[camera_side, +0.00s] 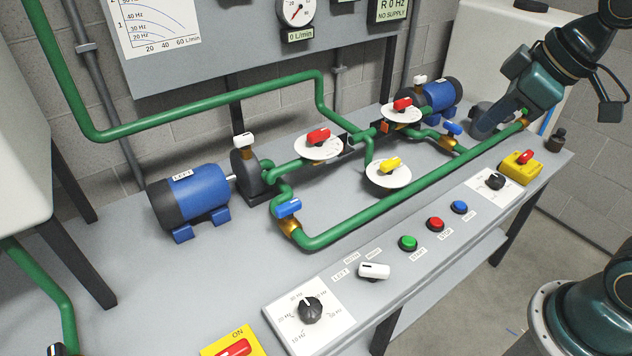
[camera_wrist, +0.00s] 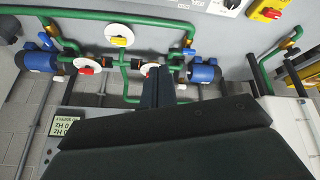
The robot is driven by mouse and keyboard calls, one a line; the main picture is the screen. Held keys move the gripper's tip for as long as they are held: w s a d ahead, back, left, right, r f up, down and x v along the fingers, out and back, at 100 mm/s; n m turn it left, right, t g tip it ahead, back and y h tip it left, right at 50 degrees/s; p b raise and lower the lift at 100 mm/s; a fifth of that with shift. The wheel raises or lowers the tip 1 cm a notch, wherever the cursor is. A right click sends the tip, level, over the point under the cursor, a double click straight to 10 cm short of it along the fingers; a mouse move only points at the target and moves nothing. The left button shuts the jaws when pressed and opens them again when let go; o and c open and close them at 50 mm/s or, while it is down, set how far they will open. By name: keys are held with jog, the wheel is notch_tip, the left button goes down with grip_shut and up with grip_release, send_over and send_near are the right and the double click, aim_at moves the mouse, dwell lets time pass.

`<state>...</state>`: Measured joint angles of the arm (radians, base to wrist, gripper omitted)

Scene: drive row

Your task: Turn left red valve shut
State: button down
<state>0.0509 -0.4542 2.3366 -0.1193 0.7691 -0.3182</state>
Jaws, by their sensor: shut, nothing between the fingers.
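The left red valve (camera_side: 318,136) has a red handle on a round white dial, set on the green pipe right of the left pump. In the side view its handle lies roughly along the pipe. My gripper (camera_side: 481,130) is shut and empty, well to the right of this valve and above the bench. In the wrist view, turned about upside down, the shut fingers (camera_wrist: 158,86) overlap the left red valve (camera_wrist: 147,70) and hide part of its dial. I see no contact.
A second red valve (camera_side: 402,104) stands to the right, with a yellow valve (camera_side: 389,165) in front. Blue valve handles (camera_side: 287,208) sit on the pipes. Blue motors (camera_side: 190,198) stand at both sides.

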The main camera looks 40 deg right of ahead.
aim_at(319, 139)
jog(key=w+f+n+y, duration=0.1)
jog(key=w+f+n, duration=0.3)
jog(key=w, duration=0.5)
jog(key=w+f+n+y, duration=0.1)
jog(key=w+f+n, duration=0.3)
jog(key=w, duration=0.5)
jog(key=w+f+n+y, duration=0.2)
jog(key=w+f+n, duration=0.2)
jog(key=w, duration=0.6)
notch_tip(319, 139, down, 2)
jog(key=shift+d+f+n, duration=0.25)
jog(key=shift+d+n, duration=0.05)
jog(key=x, duration=1)
jog(key=shift+w, duration=1.9)
